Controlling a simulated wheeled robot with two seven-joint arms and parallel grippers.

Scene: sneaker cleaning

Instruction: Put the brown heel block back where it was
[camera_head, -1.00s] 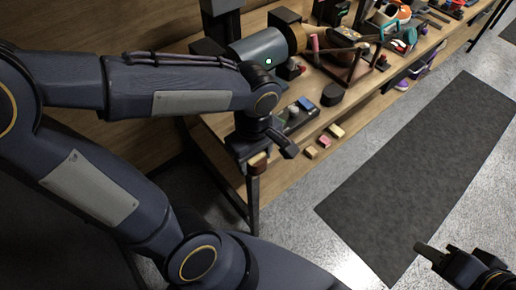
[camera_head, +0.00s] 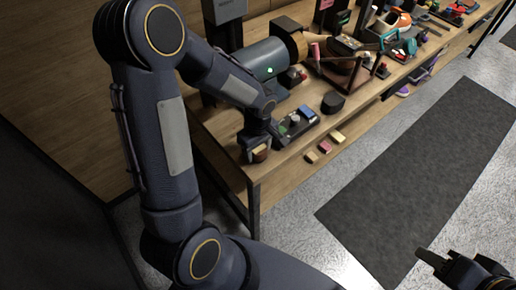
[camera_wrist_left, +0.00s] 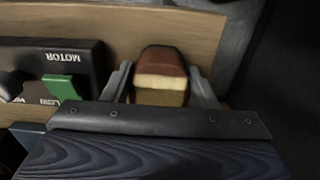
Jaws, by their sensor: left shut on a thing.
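The brown heel block (camera_head: 260,153) is between the fingers of my left gripper (camera_head: 257,151), at the near left end of the workbench. The left wrist view shows the block (camera_wrist_left: 160,65) with a brown top and a pale band, a finger on each side of it. My left gripper (camera_wrist_left: 163,85) is shut on it. The block is over or on the wooden bench top (camera_wrist_left: 205,30); whether it touches is unclear. My right gripper (camera_head: 430,257) is at the lower right, over the floor, away from the bench; its finger gap cannot be made out.
A dark motor control box (camera_head: 297,121) stands right of my left gripper; its green switch (camera_wrist_left: 62,87) shows in the left wrist view.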

